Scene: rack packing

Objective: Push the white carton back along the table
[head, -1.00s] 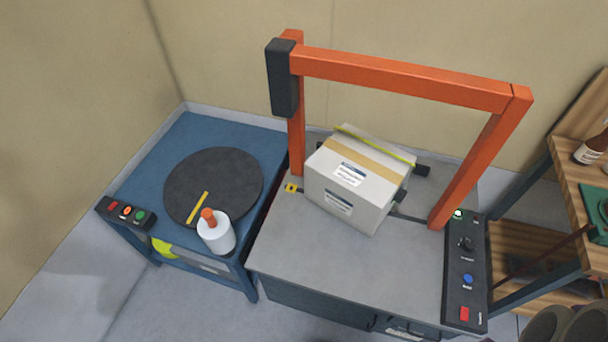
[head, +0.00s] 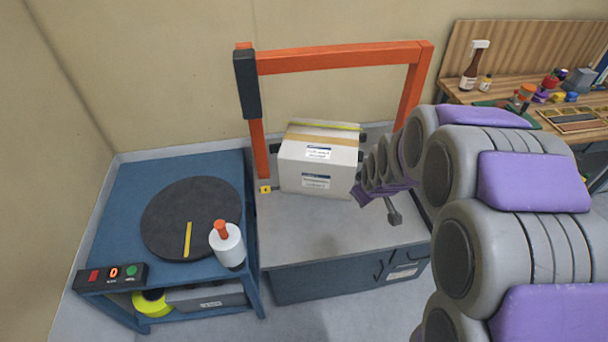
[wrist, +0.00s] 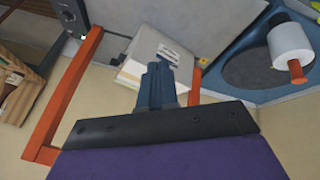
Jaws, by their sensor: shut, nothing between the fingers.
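The white carton (head: 292,170) stands upright on the grey table (head: 300,232), beneath the orange arch. It has tan tape and a yellow strip on top and labels on its front. My arm reaches in from the right, and its end is close to the carton's lower right front. In the wrist view, which is turned over, my gripper (wrist: 157,70) is shut and empty, with its fingers in front of the carton (wrist: 145,45). The fingers hide part of the carton, and I cannot tell whether they touch it.
The orange arch (head: 340,58) frames the carton and its right post is close to my arm. A blue table (head: 125,205) with a dark turntable and a white roll (head: 227,250) stands left. A wooden bench (head: 455,90) with bottles stands right. The table's front left is clear.

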